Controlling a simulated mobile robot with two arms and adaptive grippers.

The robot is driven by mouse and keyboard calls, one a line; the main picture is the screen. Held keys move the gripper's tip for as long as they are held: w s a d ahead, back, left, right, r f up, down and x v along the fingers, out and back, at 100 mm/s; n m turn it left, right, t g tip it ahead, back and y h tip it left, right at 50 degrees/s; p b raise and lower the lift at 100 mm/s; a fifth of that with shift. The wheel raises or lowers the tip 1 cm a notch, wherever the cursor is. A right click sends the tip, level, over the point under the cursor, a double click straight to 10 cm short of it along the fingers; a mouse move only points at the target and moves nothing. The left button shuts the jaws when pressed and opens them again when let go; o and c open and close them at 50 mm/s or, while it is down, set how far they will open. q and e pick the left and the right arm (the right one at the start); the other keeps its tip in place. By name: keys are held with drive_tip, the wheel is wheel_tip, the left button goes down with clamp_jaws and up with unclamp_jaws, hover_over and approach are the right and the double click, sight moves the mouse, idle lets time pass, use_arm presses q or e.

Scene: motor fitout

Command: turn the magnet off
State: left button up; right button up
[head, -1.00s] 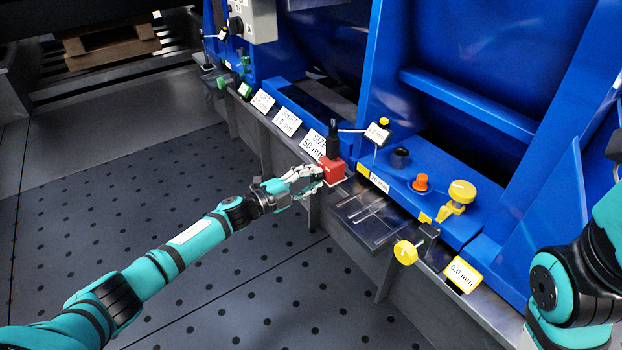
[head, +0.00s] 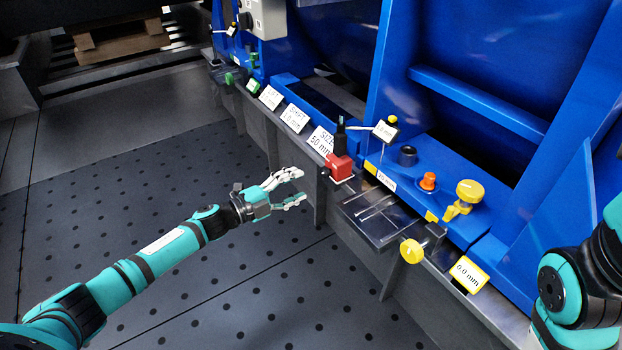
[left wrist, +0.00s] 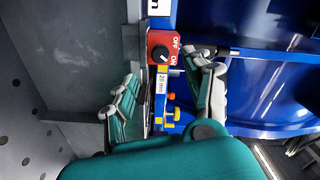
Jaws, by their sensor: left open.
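The magnet is a red block (head: 340,167) on the steel ledge at the foot of the blue frame, with a dark upright post behind it. In the left wrist view its red face (left wrist: 163,47) shows a black round knob (left wrist: 160,54) and the words OFF and ON; I cannot tell for sure which word the knob points to. My left gripper (head: 302,186) is open and empty, a little to the left of the block and apart from it. In the left wrist view the block lies beyond the spread fingers. My right gripper is out of view.
White label cards (head: 295,117) stand along the ledge behind the block. To its right are a dial gauge post (head: 385,131), an orange button (head: 428,181), yellow knobs (head: 470,191) and a 0.0 mm display (head: 467,274). The perforated floor (head: 120,200) on the left is clear.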

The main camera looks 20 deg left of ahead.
use_arm(q)
drive_tip(key=shift+v, duration=2.4)
